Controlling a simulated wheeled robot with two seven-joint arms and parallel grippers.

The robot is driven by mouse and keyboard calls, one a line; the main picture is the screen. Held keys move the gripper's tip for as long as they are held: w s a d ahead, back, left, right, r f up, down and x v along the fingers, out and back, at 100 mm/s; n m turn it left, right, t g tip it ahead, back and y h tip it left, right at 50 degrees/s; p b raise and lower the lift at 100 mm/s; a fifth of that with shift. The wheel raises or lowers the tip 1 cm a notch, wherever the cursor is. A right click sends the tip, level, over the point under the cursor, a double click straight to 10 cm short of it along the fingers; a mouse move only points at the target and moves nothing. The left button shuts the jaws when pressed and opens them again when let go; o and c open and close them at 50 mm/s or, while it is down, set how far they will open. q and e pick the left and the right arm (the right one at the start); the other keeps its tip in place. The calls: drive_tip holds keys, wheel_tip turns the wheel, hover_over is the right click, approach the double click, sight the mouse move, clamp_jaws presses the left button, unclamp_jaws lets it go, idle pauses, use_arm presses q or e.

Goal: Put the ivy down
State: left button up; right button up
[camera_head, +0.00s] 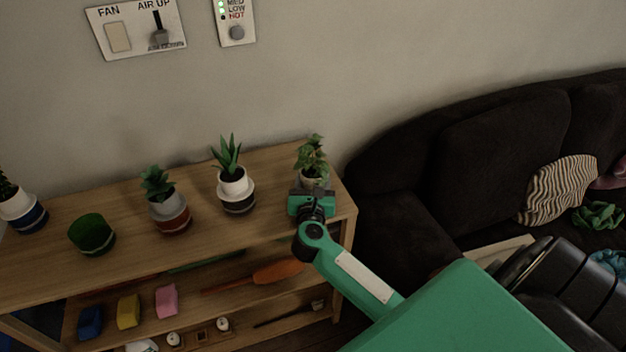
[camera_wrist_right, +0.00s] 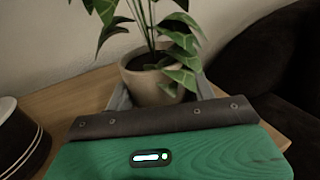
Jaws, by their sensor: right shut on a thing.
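The ivy (camera_head: 312,158) is a leafy green plant in a small pale pot at the right end of the wooden shelf's top. In the right wrist view the ivy's pot (camera_wrist_right: 150,80) stands upright just beyond the gripper body, between grey fingers. My right gripper (camera_head: 312,188) is shut on the ivy's pot. The gripper body hides the pot's lower part, so I cannot tell whether its base touches the shelf top. My left gripper is not in view.
The wooden shelf (camera_head: 120,262) also bears several potted plants and an empty green pot (camera_head: 92,234). The nearest plant (camera_head: 233,182) stands left of the ivy. Below lie coloured blocks. A dark sofa (camera_head: 410,185) stands right of the shelf. A wall panel (camera_head: 137,28) hangs above.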

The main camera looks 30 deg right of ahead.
drive_tip(key=o, duration=1.1)
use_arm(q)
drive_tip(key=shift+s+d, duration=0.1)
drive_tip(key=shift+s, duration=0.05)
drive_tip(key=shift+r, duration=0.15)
use_arm(e)
drive_tip(key=shift+r, duration=0.15)
drive_tip(key=shift+s+a+f, duration=0.2)
drive_tip(key=shift+s+a, duration=0.25)
drive_tip(key=shift+s, duration=0.1)
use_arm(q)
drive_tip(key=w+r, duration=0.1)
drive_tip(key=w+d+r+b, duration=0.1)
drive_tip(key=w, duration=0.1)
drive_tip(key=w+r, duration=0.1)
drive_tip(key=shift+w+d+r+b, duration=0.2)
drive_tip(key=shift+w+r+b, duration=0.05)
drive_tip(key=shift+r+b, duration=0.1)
use_arm(e)
drive_tip(key=v, duration=1)
drive_tip(key=shift+s+a+r, duration=0.15)
drive_tip(key=shift+s, duration=0.1)
